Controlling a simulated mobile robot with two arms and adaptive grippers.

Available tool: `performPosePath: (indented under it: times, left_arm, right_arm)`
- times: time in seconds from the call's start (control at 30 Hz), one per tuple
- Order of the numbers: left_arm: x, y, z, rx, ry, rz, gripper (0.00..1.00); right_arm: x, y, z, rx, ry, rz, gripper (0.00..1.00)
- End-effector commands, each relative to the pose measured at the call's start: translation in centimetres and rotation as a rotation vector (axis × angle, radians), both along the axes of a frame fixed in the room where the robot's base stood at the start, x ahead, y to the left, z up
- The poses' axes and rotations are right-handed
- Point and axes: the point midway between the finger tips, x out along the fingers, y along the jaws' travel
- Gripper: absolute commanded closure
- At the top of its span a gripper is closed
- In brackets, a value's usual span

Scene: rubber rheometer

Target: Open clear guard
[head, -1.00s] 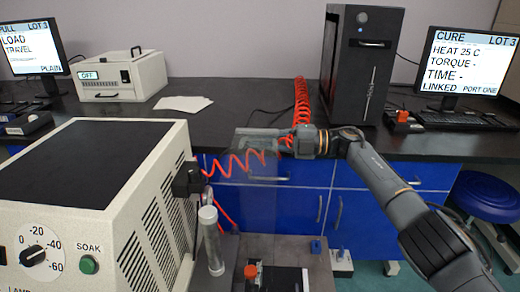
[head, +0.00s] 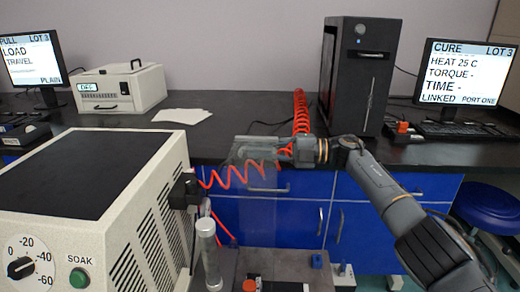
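The clear guard (head: 257,205) is a see-through upright panel standing just right of the cream machine (head: 140,215). Through it the red coiled hose and blue cabinets show. My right gripper (head: 248,146) reaches in from the right and lies level at the guard's top edge, overlapping it in the head view. Its fingers point left. I cannot tell whether they are shut on the guard or only beside it. The guard's lower end runs down toward the grey machine base (head: 235,262). My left gripper is out of view.
A clear cylinder (head: 209,255) stands left of the guard. An orange-red part (head: 250,285) sits on the base below. A red coiled hose (head: 228,178) runs behind the gripper. The black bench (head: 240,135) carries a black tower (head: 358,80) and monitors. A blue stool (head: 490,210) stands right.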

Motion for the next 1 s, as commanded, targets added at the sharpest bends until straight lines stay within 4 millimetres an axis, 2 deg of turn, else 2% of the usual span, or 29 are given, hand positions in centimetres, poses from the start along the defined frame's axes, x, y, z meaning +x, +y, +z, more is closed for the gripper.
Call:
performPosePath:
  times: [0.03,0.07,0.33,0.47,0.57,0.8,1.0]
  left_arm:
    - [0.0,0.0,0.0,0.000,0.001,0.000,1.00]
    - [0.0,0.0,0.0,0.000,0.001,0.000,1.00]
    - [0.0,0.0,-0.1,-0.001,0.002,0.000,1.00]
    - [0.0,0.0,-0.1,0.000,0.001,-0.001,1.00]
    - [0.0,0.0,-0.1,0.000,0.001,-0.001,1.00]
    - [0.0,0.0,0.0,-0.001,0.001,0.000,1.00]
    - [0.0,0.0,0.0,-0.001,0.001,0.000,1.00]
  right_arm:
    - [0.0,0.0,-0.1,0.000,0.001,-0.001,0.71]
    - [0.0,0.0,-0.1,0.000,0.001,-0.001,0.66]
    - [0.0,0.0,0.0,0.001,-0.001,0.000,0.66]
    - [0.0,-0.7,0.0,0.001,-0.001,-0.001,0.66]
    - [0.1,-2.3,0.0,0.001,0.001,-0.004,0.66]
    - [0.1,-7.4,0.0,0.001,0.001,-0.004,0.66]
    - [0.1,-10.7,0.0,0.001,0.000,-0.002,0.66]
